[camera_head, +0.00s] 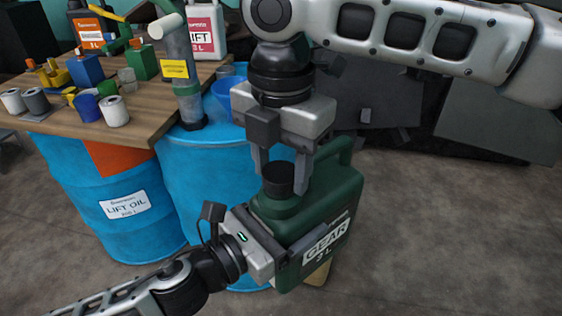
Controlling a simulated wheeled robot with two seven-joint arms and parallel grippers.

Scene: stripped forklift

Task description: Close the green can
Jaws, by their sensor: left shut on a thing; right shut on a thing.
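The green can (333,210), labelled GEAR 3 L, is held in the air in front of the blue drums, slightly tilted. A black cap (279,180) sits at the top of its neck; I cannot tell how tightly it is seated. My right gripper (281,180) comes down from above and is shut on the black cap, one finger on each side. My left gripper (278,262) comes from the lower left and is shut on the lower body of the can. Its fingers partly cover the can's near side.
Two blue drums (110,205) carry a wooden board (130,125) with cups, small coloured parts and bottles. A grey pump (180,70) and a blue funnel (222,92) stand close behind the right gripper. Dark panels (400,110) lie behind. The floor at right is clear.

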